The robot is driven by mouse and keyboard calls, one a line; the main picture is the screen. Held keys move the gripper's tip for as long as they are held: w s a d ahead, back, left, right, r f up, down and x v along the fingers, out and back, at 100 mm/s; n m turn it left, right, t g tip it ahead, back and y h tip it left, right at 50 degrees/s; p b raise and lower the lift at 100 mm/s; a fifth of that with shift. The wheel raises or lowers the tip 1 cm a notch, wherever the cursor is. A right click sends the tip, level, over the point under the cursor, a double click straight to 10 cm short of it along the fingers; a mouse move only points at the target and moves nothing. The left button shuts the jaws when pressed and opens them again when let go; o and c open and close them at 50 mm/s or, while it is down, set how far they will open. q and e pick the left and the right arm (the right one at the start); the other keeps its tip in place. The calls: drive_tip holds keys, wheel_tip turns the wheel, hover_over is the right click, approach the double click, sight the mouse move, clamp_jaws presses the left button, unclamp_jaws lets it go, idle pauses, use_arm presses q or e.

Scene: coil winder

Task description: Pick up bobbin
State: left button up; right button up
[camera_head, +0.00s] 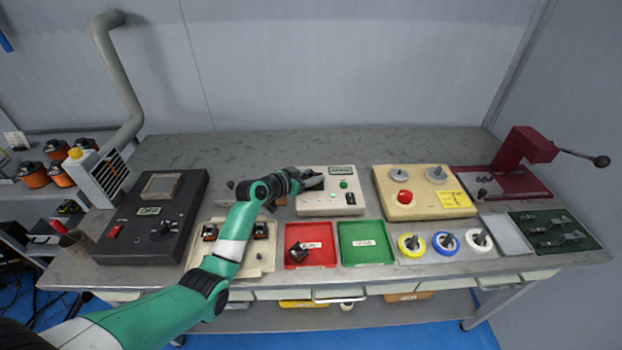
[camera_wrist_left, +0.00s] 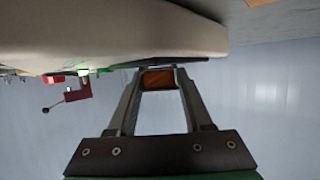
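In the head view the held bobbin is too small and dark to make out clearly. Other dark bobbins with orange show on a cream tray (camera_head: 240,257), and a dark piece (camera_head: 298,248) lies in the red tray (camera_head: 318,258). My right gripper is not in view.
The cream box (camera_head: 325,204) is close to the gripper. A green tray (camera_head: 366,250), wire spools (camera_head: 446,242), a beige box with a red button (camera_head: 425,201) and a dark red press (camera_head: 525,150) stand rightward. A black box (camera_head: 150,222) stands left. The table's back strip is clear.

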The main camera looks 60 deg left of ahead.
use_arm(q)
clamp_jaws()
drive_tip(key=shift+r, duration=0.1)
drive_tip(key=shift+r, duration=0.3)
wheel_tip(320, 180, up, 3)
drive_tip(key=shift+f+p, duration=0.15)
drive_tip(key=shift+p, duration=0.75)
drive_tip(key=s+d+r+p, duration=0.3)
drive_tip(key=d+r+p, duration=0.6)
drive_tip(key=d+p, duration=0.4)
drive_tip(key=shift+s+d+r, duration=0.2)
drive_tip(key=shift+s+d, duration=0.05)
drive_tip(key=shift+d, duration=0.1)
